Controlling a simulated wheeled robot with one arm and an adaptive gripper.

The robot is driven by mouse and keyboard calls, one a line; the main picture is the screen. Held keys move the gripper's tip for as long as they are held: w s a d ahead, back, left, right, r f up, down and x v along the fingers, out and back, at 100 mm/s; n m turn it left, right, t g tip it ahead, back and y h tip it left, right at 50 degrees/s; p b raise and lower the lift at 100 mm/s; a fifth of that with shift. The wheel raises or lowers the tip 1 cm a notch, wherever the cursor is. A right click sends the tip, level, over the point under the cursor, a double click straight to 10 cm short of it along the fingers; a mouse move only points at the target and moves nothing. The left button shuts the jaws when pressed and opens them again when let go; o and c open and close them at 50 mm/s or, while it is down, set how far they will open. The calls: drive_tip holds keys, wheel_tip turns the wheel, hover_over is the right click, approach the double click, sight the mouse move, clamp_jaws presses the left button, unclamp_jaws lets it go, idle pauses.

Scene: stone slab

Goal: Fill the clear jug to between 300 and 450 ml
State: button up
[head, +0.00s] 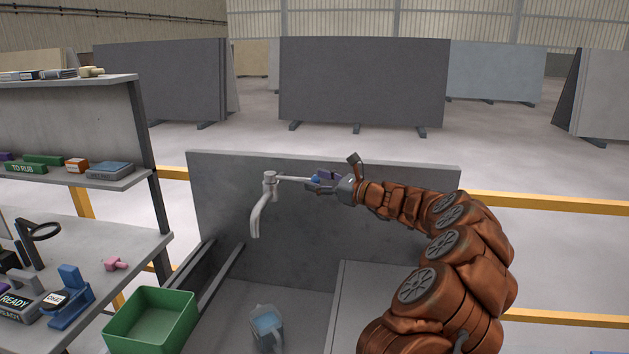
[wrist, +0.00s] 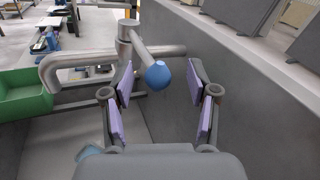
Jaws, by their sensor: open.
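The clear jug (head: 266,328) stands on the basin floor below the tap spout. It looks bluish inside, but its scale and level are too small to read. A bluish part of it shows at the bottom left of the wrist view (wrist: 90,152). The grey tap (head: 269,188) has a down-curved spout, with no stream visible from it. Its long lever ends in a blue knob (wrist: 157,75). My gripper (head: 318,183) is open at the lever's end. In the wrist view, the knob lies between its purple-padded fingers, with gaps on both sides.
A green bin (head: 152,320) stands left of the jug. A grey slab wall (head: 330,225) rises behind the tap. A shelf unit (head: 75,190) with blocks and tools is at the left. Large stone slabs (head: 362,82) stand farther back.

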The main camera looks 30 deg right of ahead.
drive_tip(key=v, duration=1)
drive_tip(key=shift+s, duration=0.35)
